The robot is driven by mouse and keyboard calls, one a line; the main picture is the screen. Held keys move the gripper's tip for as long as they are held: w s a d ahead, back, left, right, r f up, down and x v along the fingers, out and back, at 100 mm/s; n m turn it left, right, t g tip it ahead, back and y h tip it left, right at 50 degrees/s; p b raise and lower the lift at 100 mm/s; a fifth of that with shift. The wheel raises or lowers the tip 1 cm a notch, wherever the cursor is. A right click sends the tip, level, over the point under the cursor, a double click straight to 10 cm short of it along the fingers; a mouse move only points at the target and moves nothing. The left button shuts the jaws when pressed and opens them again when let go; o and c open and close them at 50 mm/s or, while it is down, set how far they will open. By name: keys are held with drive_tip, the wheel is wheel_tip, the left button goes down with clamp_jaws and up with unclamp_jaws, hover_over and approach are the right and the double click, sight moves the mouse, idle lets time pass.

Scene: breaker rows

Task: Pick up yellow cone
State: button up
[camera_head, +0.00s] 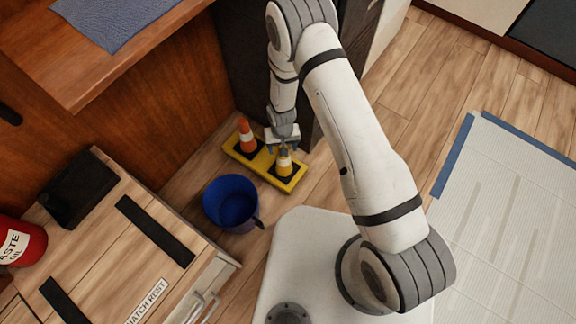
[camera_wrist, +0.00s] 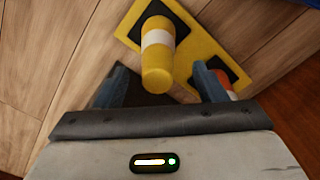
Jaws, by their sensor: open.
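The yellow cone (camera_head: 284,164) with a white band stands on the right end of a yellow tray (camera_head: 265,163) on the wooden floor. An orange cone (camera_head: 246,134) with a white band stands on the tray's left end. My gripper (camera_head: 283,148) is directly above the yellow cone and hides part of its upper end. In the wrist view the yellow cone (camera_wrist: 158,60) points up between the two blue-grey fingertips (camera_wrist: 160,84). The gripper is open, with a gap on both sides of the cone. The orange cone (camera_wrist: 228,88) is partly hidden behind the right finger.
A blue bucket (camera_head: 231,203) stands just in front of the tray. A wooden hatch (camera_head: 140,255) lies at left, with a red waste can (camera_head: 20,241) beside it. A wooden cabinet (camera_head: 150,110) and a dark panel (camera_head: 252,60) stand behind.

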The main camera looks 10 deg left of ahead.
sight(284, 159)
wheel_tip(284, 159, down, 4)
drive_tip(key=shift+w+r+b, duration=0.1)
drive_tip(key=shift+r+b, duration=0.05)
drive_tip(key=shift+b, duration=0.45)
drive_tip(key=shift+c, duration=0.5)
clamp_jaws()
